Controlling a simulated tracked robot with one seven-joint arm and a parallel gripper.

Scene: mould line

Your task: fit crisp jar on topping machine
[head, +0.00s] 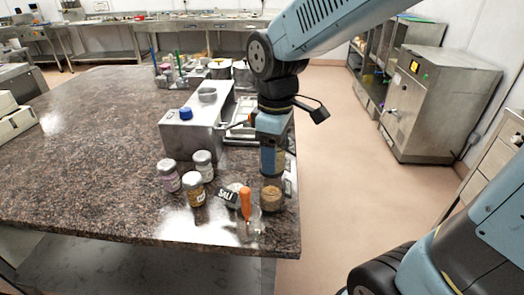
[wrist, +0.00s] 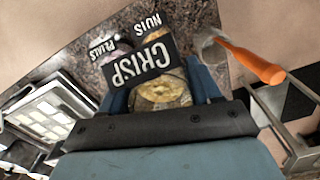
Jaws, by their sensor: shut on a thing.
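The crisp jar (head: 271,200) is a clear jar with golden-brown contents. It is below my gripper (head: 271,180) near the right edge of the worktop in the head view. In the wrist view, my gripper (wrist: 160,88) is shut on the crisp jar (wrist: 165,92), with a blue finger on each side. A black CRISP label (wrist: 140,62) hides part of the jar. I cannot tell whether the jar touches the worktop. The topping machine (head: 185,138) is a steel box with a blue knob (head: 185,113) and a round ring (head: 207,95) on top, behind and left of my gripper.
A purple jar (head: 168,176), a pale jar (head: 203,163) and a yellow-brown jar (head: 195,191) stand left of my gripper. A black SALT label (head: 225,194) and an orange-handled tool (head: 245,203) are close by. The left worktop (head: 90,150) is clear.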

